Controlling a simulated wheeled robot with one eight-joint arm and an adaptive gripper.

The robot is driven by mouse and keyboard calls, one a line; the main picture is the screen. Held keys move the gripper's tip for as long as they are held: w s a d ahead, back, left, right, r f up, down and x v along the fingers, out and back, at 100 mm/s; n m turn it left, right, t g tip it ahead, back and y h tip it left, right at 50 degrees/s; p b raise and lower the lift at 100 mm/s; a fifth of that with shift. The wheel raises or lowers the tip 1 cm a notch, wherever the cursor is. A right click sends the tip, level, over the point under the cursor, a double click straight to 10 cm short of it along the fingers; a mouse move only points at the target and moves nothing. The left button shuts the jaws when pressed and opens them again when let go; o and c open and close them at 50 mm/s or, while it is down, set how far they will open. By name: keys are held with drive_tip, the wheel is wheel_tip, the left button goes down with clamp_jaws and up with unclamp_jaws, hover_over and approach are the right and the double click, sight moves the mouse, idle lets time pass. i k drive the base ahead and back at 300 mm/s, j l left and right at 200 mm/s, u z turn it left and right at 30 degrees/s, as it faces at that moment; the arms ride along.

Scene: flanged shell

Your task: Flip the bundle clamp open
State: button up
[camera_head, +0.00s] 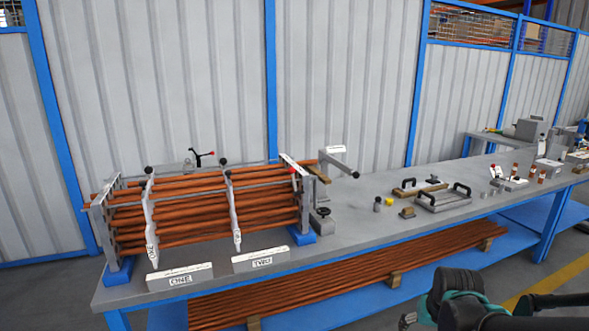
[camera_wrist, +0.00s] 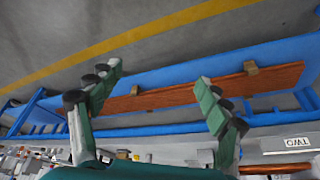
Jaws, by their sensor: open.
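A bundle of copper-coloured rods (camera_head: 190,213) lies across a grey frame at the left of the bench. Dark ball-ended levers show along its top, and one lever with a red tip (camera_head: 211,153) stands behind it. A grey bracket with a dark-knobbed arm (camera_head: 338,163) stands at the bundle's right end. I cannot tell for certain which of these is the bundle clamp, or whether it is open or shut. My gripper (camera_wrist: 158,78) is open and empty in the wrist view, its fingers wide apart. It is in front of the bench, away from the bundle.
The grey bench (camera_head: 400,222) has blocks labelled ONE (camera_head: 180,279) and TWO (camera_head: 260,261) at its front edge. A handled tray (camera_head: 443,199) and small parts lie to the right. More rods (camera_head: 340,278) rest on the blue lower shelf. The floor in front is clear.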

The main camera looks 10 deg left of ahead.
sight(292, 171)
drive_tip(key=k+u, duration=0.1)
drive_tip(key=k, duration=0.55)
drive_tip(key=u, duration=1.4)
drive_tip(key=i+l, duration=0.1)
drive_tip(key=i, duration=0.4)
drive_tip(key=i+l+u, duration=0.1)
drive_tip(key=i, duration=0.4)
